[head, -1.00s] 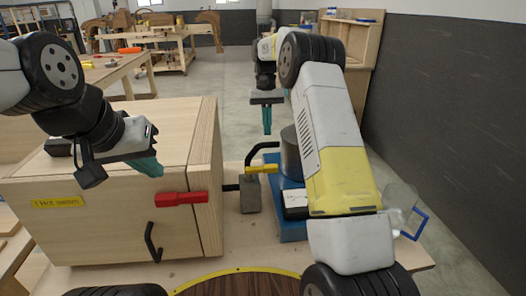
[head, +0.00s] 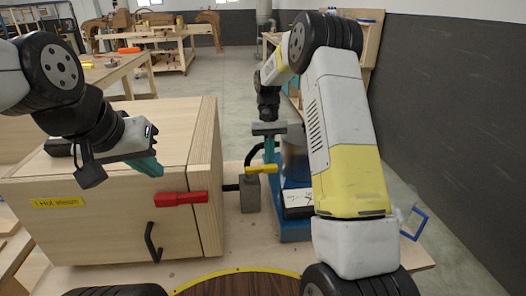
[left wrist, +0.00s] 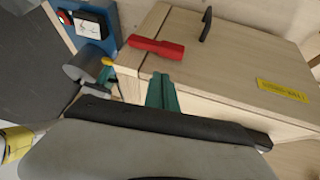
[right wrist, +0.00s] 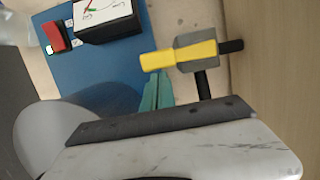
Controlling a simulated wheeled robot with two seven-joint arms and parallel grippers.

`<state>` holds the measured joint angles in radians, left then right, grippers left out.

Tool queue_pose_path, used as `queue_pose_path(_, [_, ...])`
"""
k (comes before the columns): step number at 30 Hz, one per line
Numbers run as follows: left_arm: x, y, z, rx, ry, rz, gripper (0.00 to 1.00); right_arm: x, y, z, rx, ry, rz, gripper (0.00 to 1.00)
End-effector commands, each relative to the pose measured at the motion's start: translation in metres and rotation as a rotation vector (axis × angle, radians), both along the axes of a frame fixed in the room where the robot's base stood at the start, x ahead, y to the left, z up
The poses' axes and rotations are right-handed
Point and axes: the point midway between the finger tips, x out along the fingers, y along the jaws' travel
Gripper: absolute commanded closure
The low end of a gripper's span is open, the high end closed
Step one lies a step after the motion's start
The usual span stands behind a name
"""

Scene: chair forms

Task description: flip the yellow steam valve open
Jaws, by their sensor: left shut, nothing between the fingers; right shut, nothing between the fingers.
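The yellow valve handle (head: 261,169) sits on a grey valve block (head: 250,194) between the wooden box and the blue base. In the right wrist view the yellow handle (right wrist: 179,55) lies across the block, pointing left. My right gripper (head: 269,158) is shut and empty, with its teal fingertips just behind the handle; in the right wrist view the fingertips (right wrist: 157,88) appear just below the handle's free end. I cannot tell whether they touch. My left gripper (head: 148,166) is shut and empty over the wooden box's top front edge.
The wooden box (head: 110,225) has a red handle (head: 181,198), a black door handle (head: 152,242) and a yellow label (head: 58,202). A gauge box (head: 299,199) stands on the blue base (head: 294,232). A clear jug with a blue handle (head: 415,222) is at the right.

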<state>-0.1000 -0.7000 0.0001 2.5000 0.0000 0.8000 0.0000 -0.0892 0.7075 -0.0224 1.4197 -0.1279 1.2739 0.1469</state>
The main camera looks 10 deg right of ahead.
Motion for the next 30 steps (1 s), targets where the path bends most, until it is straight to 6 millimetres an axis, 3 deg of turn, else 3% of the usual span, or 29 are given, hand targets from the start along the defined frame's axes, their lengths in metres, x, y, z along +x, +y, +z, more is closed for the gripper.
queue_pose_path(19, [0.0,0.0,0.0,0.0,0.0,0.0,1.0,-0.008,-0.003,0.0,0.0,0.001,-0.1,1.0])
queue_pose_path(30, [0.0,0.0,0.0,0.0,0.0,0.0,1.0,-0.031,-0.007,0.0,0.0,0.002,-0.39,1.0])
